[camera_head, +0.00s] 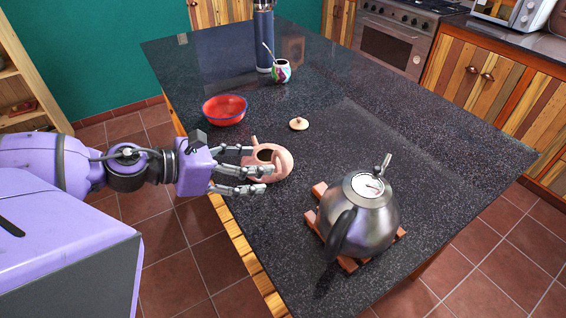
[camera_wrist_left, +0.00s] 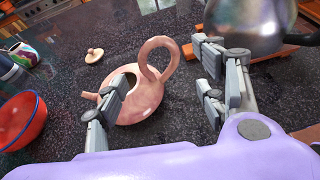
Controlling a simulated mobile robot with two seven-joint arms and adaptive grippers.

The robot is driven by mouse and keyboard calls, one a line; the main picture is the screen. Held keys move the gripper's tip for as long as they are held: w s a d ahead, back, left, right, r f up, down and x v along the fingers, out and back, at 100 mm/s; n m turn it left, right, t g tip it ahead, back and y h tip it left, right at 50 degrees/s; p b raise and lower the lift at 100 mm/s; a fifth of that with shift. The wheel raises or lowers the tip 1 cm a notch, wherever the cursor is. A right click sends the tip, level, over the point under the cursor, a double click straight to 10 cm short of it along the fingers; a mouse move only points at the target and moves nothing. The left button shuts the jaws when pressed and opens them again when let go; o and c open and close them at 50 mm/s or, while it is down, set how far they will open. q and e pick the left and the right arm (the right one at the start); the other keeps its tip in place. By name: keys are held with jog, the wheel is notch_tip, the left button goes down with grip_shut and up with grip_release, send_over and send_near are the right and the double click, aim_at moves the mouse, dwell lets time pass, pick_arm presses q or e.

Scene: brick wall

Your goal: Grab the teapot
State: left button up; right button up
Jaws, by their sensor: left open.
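The teapot (camera_head: 282,158) is a small pinkish clay pot with its top uncovered, on the dark stone counter near the left edge. In the left wrist view the teapot (camera_wrist_left: 148,98) shows its loop handle toward the upper right and its short spout at the left. My left gripper (camera_head: 257,170) reaches in from the left and is open, its fingers at the near side of the pot. In the wrist view, one finger of my left gripper (camera_wrist_left: 160,95) overlaps the pot's left side; the others are right of it, apart from it. My right gripper is not in view.
A steel kettle (camera_head: 372,220) stands on a wooden trivet (camera_head: 318,190) to the right. A small lid (camera_head: 299,124) lies behind the teapot. A red bowl (camera_head: 225,110), a patterned cup (camera_head: 281,72) and a blue flask (camera_head: 263,40) stand farther back. The counter's right side is clear.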

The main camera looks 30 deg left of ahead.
aim_at(277, 176)
pick_arm(q)
jog(key=shift+w+d+f+n+b, duration=0.15)
jog(key=shift+w+f+b, duration=0.2)
jog(key=shift+w, duration=0.15)
jog(key=shift+w+d+f+n+b, duration=0.1)
jog(key=shift+w+f+n+b, duration=0.05)
jog(key=shift+w+f+b, duration=0.3)
jog(key=shift+w+d+r, duration=0.1)
jog(key=shift+w+d, duration=0.1)
jog(key=shift+w, duration=0.15)
jog(key=b+x, duration=0.2)
jog(key=x, duration=0.2)
jog(key=shift+d+r+b, duration=0.15)
jog(key=shift+d+b, duration=0.05)
jog(key=shift+b, duration=0.15)
jog(key=shift+w+d, duration=0.15)
jog(key=shift+w, duration=0.15)
jog(key=shift+r, duration=0.2)
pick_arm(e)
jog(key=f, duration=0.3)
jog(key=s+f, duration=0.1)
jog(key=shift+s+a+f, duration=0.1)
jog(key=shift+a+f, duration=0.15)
pick_arm(q)
jog(key=shift+c, duration=0.5)
grip_shut()
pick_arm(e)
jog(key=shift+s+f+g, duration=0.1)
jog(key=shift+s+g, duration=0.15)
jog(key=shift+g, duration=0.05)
